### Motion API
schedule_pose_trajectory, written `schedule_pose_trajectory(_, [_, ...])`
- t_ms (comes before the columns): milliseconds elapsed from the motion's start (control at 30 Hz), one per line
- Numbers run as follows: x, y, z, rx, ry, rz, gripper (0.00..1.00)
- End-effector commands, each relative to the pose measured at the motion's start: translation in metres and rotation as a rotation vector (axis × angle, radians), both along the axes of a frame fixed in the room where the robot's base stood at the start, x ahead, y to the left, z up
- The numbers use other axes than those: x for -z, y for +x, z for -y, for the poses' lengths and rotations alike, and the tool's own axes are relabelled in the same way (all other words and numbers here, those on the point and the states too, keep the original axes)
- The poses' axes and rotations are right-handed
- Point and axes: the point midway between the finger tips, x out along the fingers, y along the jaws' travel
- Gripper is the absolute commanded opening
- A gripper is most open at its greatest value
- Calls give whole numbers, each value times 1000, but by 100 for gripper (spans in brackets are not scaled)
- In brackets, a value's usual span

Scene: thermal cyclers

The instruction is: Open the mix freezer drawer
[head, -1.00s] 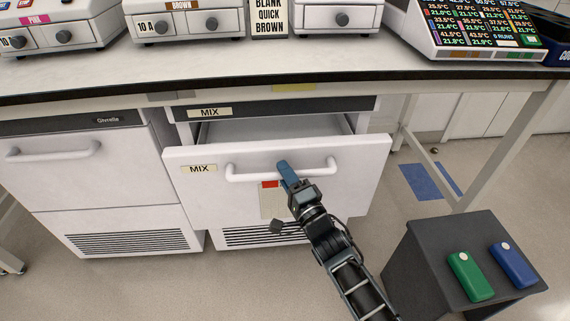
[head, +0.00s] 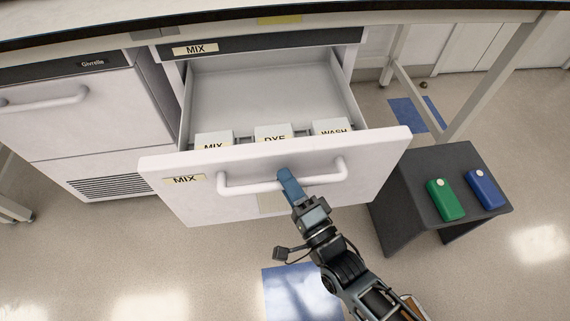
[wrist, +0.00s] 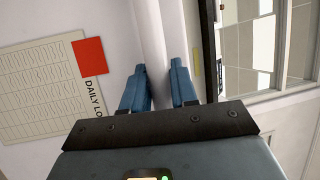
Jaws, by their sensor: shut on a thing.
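The mix freezer drawer (head: 375,153) has a white front with a MIX label (head: 184,180) and stands pulled well out from under the bench. Inside, at its front, sit boxes marked MIX (head: 213,139), DYE (head: 273,133) and WASH (head: 332,127); the back of the drawer is empty. My gripper (head: 287,178) is shut on the white bar handle (head: 240,187), near its middle. In the wrist view the blue fingers (wrist: 158,85) lie on both sides of the handle (wrist: 155,40).
A second white freezer (head: 70,120) stands shut at the left. A dark grey stand (head: 400,205) with a green block (head: 445,200) and a blue block (head: 487,188) is close to the drawer's right side. The bench edge (head: 300,17) runs above. Floor in front is open.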

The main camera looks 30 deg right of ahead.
Motion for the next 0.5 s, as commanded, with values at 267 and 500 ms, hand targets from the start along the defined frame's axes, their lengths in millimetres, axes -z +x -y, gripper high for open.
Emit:
schedule_pose_trajectory(267, [1,-9,-3,-2,0,-3,0])
schedule_pose_trajectory(500, [1,-8,-3,-2,-1,-3,0])
